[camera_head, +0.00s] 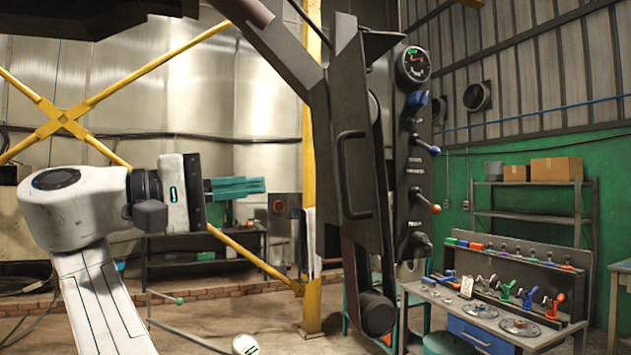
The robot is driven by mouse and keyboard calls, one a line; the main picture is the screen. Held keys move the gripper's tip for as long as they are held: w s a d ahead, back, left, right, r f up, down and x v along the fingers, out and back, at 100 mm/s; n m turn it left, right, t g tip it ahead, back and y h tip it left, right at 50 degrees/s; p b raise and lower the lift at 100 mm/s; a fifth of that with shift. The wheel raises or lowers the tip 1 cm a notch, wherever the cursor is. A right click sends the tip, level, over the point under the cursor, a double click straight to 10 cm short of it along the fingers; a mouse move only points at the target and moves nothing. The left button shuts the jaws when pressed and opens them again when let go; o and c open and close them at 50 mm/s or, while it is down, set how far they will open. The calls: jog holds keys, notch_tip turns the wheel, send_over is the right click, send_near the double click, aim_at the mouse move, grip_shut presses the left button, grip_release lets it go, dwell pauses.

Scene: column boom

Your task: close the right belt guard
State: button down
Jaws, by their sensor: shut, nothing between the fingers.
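The belt guard (352,110) is a tall dark grey panel with a bar handle (342,175) on its face, in the middle of the head view. It stands swung out at an angle, with a belt and a dark roller (377,312) exposed beside and below it. I cannot tell exactly how wide it is open. My gripper (262,186) has teal fingers, shut and empty. It is to the left of the guard, pointing right at about handle height, with a visible gap between them.
A control panel (414,165) with a gauge, knobs and levers is right of the guard. A yellow post (312,200) stands behind. A workbench (485,320) with tools is at lower right; a shelf (530,215) holds boxes. Open floor lies at lower left.

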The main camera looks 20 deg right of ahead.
jog(key=s+d+p, duration=0.1)
jog(key=d, duration=0.9)
jog(key=shift+s+r+p, duration=0.4)
